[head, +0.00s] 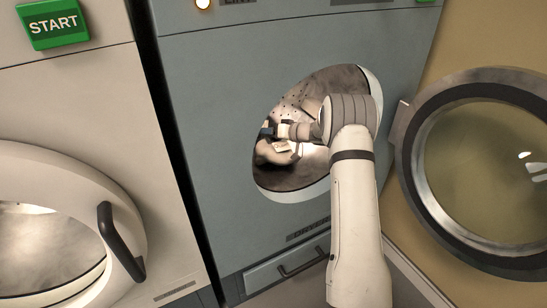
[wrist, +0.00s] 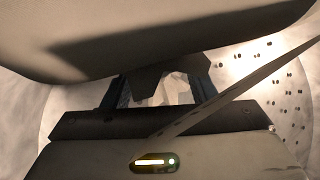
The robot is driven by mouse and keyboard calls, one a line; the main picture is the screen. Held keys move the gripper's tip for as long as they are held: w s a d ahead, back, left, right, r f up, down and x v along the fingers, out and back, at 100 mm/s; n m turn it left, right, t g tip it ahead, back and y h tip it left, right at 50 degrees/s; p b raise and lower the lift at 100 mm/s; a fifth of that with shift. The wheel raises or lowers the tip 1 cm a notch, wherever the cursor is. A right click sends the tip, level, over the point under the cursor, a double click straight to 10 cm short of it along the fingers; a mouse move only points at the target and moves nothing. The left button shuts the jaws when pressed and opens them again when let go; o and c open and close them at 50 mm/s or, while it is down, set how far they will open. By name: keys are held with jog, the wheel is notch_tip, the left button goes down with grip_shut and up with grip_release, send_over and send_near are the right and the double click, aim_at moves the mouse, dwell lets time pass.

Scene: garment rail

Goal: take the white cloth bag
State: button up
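My gripper (head: 272,138) is inside the drum of the blue-grey machine, reached through its round opening. In the wrist view its two dark fingers (wrist: 155,88) stand well apart, with a pale patch (wrist: 176,90) showing between them. A pale, crumpled lump (head: 268,153) lies low in the drum beside the gripper; it looks like cloth, but I cannot tell for sure that it is the white cloth bag. No grip on it can be seen. A thin pale strip (wrist: 240,88) crosses in front of the gripper in the wrist view; what it belongs to is unclear.
The drum's rim (head: 376,88) surrounds my arm closely. The open round door (head: 412,170) stands at the right. A pale machine with a shut round door and black handle (head: 122,242) is at the left. A large beige surface (wrist: 150,35) fills the top of the wrist view.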

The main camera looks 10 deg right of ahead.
grip_shut()
dwell(0.3)
dwell(0.3)
